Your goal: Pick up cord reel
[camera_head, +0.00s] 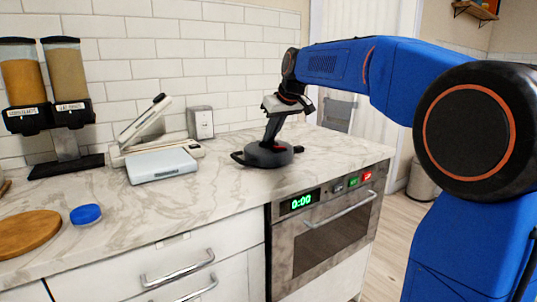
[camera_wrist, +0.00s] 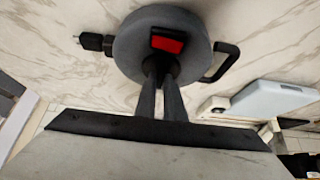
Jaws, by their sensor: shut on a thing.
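The cord reel (camera_head: 268,154) is a dark grey round body with a black handle on one side and a black plug on the other. It is on or just above the marble countertop; I cannot tell which. In the wrist view, the reel (camera_wrist: 135,48) shows a red switch on its face. My gripper (camera_head: 271,138) points down over it. In the wrist view, the fingers of my gripper (camera_wrist: 160,72) come together at the reel's middle, beside the red switch. They are shut on the reel. The exact grip point is partly hidden by the fingers.
A blue-white scale (camera_head: 162,166) and a white vacuum sealer-like device (camera_head: 150,140) stand left of the reel. A grey box (camera_head: 201,122) is behind. Cereal dispensers (camera_head: 60,95), a blue lid (camera_head: 86,214) and a wooden board (camera_head: 28,233) are farther left. An oven (camera_head: 322,232) sits below the counter.

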